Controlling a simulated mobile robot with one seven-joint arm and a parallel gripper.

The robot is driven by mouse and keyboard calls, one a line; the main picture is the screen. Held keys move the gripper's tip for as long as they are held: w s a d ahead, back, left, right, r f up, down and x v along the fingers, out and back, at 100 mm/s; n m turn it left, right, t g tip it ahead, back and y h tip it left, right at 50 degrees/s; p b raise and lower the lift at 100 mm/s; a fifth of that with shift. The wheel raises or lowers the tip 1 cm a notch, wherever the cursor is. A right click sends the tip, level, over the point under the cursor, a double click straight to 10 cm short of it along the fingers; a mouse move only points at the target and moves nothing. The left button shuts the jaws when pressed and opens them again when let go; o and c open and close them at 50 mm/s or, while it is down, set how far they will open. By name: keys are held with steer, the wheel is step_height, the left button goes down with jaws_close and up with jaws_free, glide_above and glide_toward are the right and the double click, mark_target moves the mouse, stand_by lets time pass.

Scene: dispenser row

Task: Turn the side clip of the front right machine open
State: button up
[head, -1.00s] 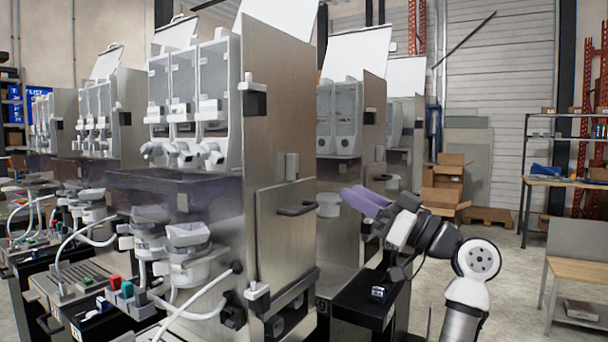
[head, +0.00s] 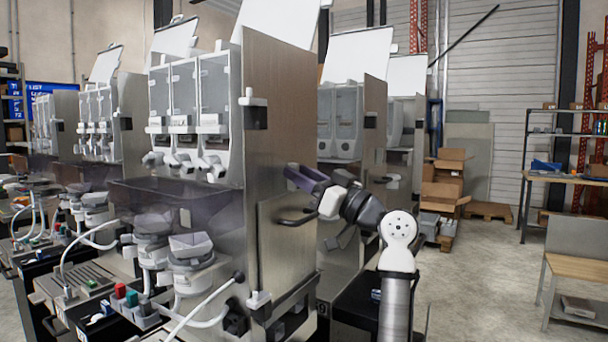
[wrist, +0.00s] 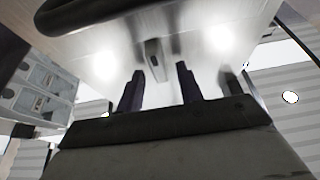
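The front right machine (head: 275,150) has a tall metal side panel. Its side clip is a small grey upright piece (wrist: 154,72) on that panel in the wrist view. In the head view my fingers cover the spot where it sits. My gripper (head: 297,174) has purple fingers pointing at the panel, close to it. In the wrist view my gripper (wrist: 160,75) is open, with its two dark fingers apart and the clip showing between and just beyond their tips. I cannot tell whether they touch the panel. Nothing is held.
A dark bar handle (head: 297,218) sticks out of the panel just below my gripper. A white lever on a black block (head: 253,108) is higher up the panel, and another white knob (head: 258,299) is low down. Another machine (head: 350,130) stands behind. Open floor lies to the right.

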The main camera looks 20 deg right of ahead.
jaws_close()
steer(key=shift+m, duration=0.4)
steer(key=m+h+p, duration=0.1)
steer(key=m+h, duration=0.1)
steer(key=m, duration=0.2)
steer(key=m+t+h+p, duration=0.1)
steer(key=m+h+p, duration=0.1)
steer(key=m, duration=0.2)
steer(key=r+m+t+h+p, duration=0.1)
steer(key=m+h+p, duration=0.1)
steer(key=m, duration=0.2)
steer(key=shift+s+a, duration=0.25)
steer(key=shift+a, duration=0.1)
steer(key=m+h+p, duration=0.1)
steer(key=m+p, duration=0.3)
steer(key=m+g+h+p, duration=0.1)
steer(key=m+p, duration=0.1)
steer(key=shift+s+r+m+h, duration=0.1)
steer(key=shift+r+m+h, duration=0.15)
steer(key=shift+m+h, duration=0.05)
steer(key=m+g+p, duration=0.1)
steer(key=m+p, duration=0.2)
steer(key=shift+f+h, duration=0.1)
steer(key=shift+h, duration=0.2)
